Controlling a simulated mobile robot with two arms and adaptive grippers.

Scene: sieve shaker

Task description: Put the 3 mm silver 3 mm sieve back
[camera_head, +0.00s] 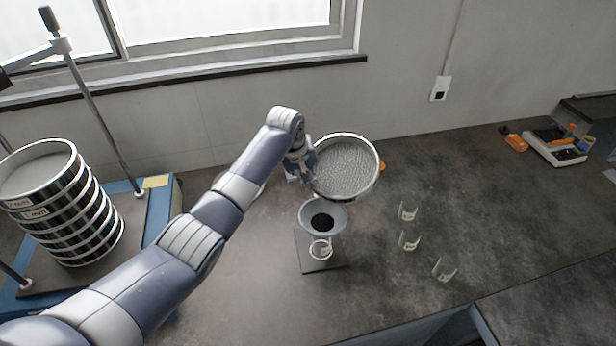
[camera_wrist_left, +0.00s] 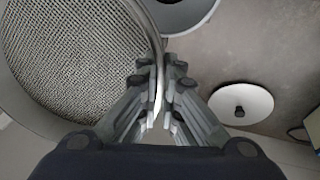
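The silver sieve (camera_head: 346,166) is a round metal ring with a grey mesh, at the back middle of the table in the head view. It is tilted, held above and behind the funnel. My left gripper (camera_head: 308,172) is at its left rim. In the left wrist view the sieve's mesh (camera_wrist_left: 80,50) fills the upper left, and the fingers of my left gripper (camera_wrist_left: 160,100) are closed around its rim. The stack of sieves (camera_head: 66,205) stands on the blue shaker (camera_head: 150,235) at the left. My right gripper is out of view.
A grey funnel (camera_head: 335,219) with dark contents at its centre sits over a glass beaker (camera_head: 320,250) on a dark plate (camera_head: 336,264). Several small glass beakers (camera_head: 408,241) stand right of it. A round white lid-like thing (camera_wrist_left: 258,99) shows in the wrist view.

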